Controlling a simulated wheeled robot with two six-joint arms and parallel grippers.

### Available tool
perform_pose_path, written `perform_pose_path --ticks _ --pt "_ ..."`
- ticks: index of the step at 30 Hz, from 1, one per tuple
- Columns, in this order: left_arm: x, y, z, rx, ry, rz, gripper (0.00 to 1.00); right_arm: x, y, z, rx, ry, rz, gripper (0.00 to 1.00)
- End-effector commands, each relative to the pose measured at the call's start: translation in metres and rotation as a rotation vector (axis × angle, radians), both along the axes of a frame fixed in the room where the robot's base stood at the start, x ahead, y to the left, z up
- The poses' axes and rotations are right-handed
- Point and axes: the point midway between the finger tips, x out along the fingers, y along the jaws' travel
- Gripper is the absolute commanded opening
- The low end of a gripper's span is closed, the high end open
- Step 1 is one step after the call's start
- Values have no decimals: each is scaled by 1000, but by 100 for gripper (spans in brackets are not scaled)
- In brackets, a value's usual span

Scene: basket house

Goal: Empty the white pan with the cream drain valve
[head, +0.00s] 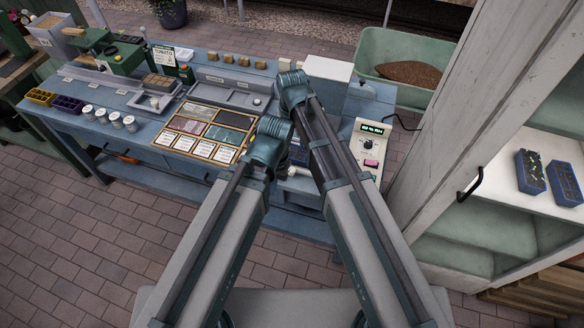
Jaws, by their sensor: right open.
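I cannot clearly make out the white pan or its cream drain valve. A small pale piece (300,171) shows between my two arms at the front of the blue bench (200,178), and I cannot tell what it belongs to. My arms reach up to the middle of the bench and hide much of it there. My right gripper is open but mostly hidden by my right arm. My left gripper is hidden behind its arm.
A control box (370,148) with a lit display, knob and pink button is right of my arms. A seed-packet tray (205,130) lies left. A white box (328,68) and green tub (405,47) stand behind; a white cabinet (470,115) rises at right. Paving in front is clear.

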Motion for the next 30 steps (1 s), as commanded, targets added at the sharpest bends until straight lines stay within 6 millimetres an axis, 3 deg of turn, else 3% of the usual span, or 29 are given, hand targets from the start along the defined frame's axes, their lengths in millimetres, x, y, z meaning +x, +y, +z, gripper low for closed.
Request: perform_pose_path --ticks 30 --pt "0 0 -130 0 0 2 0 0 0 -130 0 0 1 63"
